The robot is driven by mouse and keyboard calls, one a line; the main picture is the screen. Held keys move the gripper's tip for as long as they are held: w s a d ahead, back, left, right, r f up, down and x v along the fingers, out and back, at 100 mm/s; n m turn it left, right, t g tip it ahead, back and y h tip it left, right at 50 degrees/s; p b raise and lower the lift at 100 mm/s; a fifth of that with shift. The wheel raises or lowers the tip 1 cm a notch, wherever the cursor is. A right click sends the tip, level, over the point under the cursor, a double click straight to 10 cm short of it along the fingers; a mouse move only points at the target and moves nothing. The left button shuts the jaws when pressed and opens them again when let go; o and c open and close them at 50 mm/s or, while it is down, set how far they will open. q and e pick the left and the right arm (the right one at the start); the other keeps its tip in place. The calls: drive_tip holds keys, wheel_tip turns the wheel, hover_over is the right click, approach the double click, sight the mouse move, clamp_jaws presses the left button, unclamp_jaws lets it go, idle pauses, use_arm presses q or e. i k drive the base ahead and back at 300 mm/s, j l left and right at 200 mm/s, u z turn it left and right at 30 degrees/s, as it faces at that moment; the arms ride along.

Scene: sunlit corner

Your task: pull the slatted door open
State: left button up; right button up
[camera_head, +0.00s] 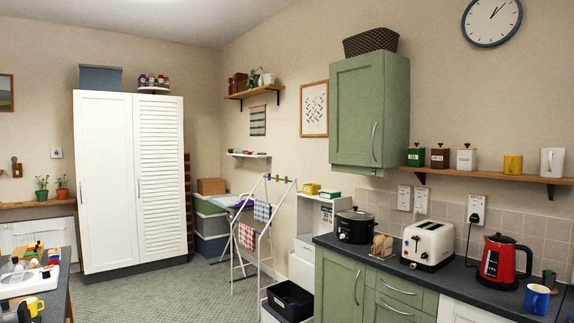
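The slatted door (160,170) is the right-hand door of a tall white cupboard at the left of the room. Its louvred slats run most of its height, and it looks closed. A slim upright handle (139,189) sits on its left edge. The plain white door (104,175) beside it also looks closed and has a handle near its left edge. Neither of my grippers can be made out in this view. The inside of the cupboard is hidden.
Open carpet (185,292) lies in front of the cupboard. A clothes airer (262,225) and stacked boxes (211,226) stand to its right. A cluttered table (62,268) is at lower left. A dark worktop (455,275) with a toaster and red kettle fills the lower right.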

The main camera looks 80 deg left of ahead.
sight(159, 145)
drive_tip(key=u, duration=3.5)
drive_tip(key=i+l+z, duration=0.1)
drive_tip(key=i, duration=0.4)
drive_tip(key=i+l, duration=0.3)
drive_tip(key=i, duration=0.15)
drive_tip(key=i+l+z, duration=0.15)
drive_tip(key=i, duration=0.35)
drive_tip(key=i+l, duration=0.15)
drive_tip(key=i, duration=0.35)
drive_tip(key=i+j+u, duration=0.1)
drive_tip(key=i+u, duration=0.3)
drive_tip(key=i, duration=0.45)
drive_tip(key=i+l+u, duration=0.15)
drive_tip(key=i+u, duration=0.25)
drive_tip(key=i, duration=3.7)
drive_tip(key=i+z, duration=0.15)
drive_tip(key=i, duration=0.4)
drive_tip(key=i+j+z, duration=0.1)
drive_tip(key=i, duration=0.45)
drive_tip(key=i+j+z, duration=0.15)
drive_tip(key=i, duration=0.4)
